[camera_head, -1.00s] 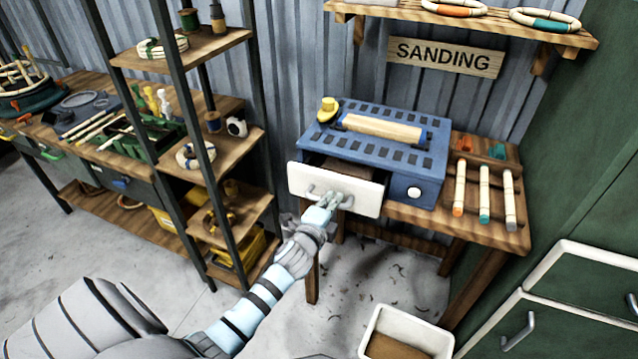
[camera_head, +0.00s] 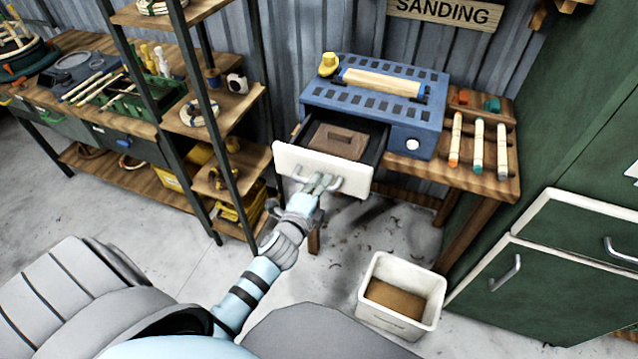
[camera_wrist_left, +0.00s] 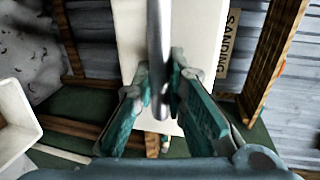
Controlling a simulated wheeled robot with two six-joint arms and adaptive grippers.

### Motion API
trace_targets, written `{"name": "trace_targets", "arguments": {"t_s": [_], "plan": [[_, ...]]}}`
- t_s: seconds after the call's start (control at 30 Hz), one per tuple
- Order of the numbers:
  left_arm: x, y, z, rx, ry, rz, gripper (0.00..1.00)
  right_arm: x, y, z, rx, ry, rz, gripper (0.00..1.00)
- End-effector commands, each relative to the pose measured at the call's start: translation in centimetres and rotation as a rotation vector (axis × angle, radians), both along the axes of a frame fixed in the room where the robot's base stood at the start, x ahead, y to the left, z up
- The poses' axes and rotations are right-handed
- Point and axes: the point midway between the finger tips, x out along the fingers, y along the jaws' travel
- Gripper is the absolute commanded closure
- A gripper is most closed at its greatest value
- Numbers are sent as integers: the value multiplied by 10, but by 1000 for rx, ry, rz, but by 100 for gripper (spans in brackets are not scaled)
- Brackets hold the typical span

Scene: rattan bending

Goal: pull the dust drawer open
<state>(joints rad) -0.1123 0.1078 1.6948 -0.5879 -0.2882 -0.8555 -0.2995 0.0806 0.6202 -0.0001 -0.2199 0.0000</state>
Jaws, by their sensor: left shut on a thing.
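The dust drawer (camera_head: 352,186) has a white front and a dark inside. It stands well out from the blue sanding unit (camera_head: 375,106) on the wooden table. A brown block-like thing with a slot (camera_head: 338,141) lies in the drawer. My left gripper (camera_head: 322,183) is at the drawer front, shut on its grey bar handle. In the left wrist view the handle (camera_wrist_left: 159,45) runs between the two fingers (camera_wrist_left: 160,90), with the white drawer front (camera_wrist_left: 200,30) behind it. My right gripper is in neither view.
A white bin (camera_head: 402,297) with brown contents stands on the floor at the lower right of the drawer. A dark-framed shelf (camera_head: 207,130) stands to the left. Green cabinets (camera_head: 560,265) are at the right. Dusty floor lies under the table.

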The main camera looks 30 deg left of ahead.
Motion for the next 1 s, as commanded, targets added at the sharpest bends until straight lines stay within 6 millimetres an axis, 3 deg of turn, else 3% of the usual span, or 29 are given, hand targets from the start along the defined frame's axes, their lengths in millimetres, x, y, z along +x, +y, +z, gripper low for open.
{"name": "trace_targets", "arguments": {"t_s": [0.07,0.1,0.2,0.57,1.0], "plan": [[0,0,0,0,-1,-1,100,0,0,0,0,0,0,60],[0,0,0,0,-1,-1,82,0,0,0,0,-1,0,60],[0,0,0,0,-1,-1,67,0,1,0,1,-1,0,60],[-7,0,0,-1,0,2,67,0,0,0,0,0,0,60],[-106,-18,22,-1,1,1,67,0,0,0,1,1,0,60]]}}
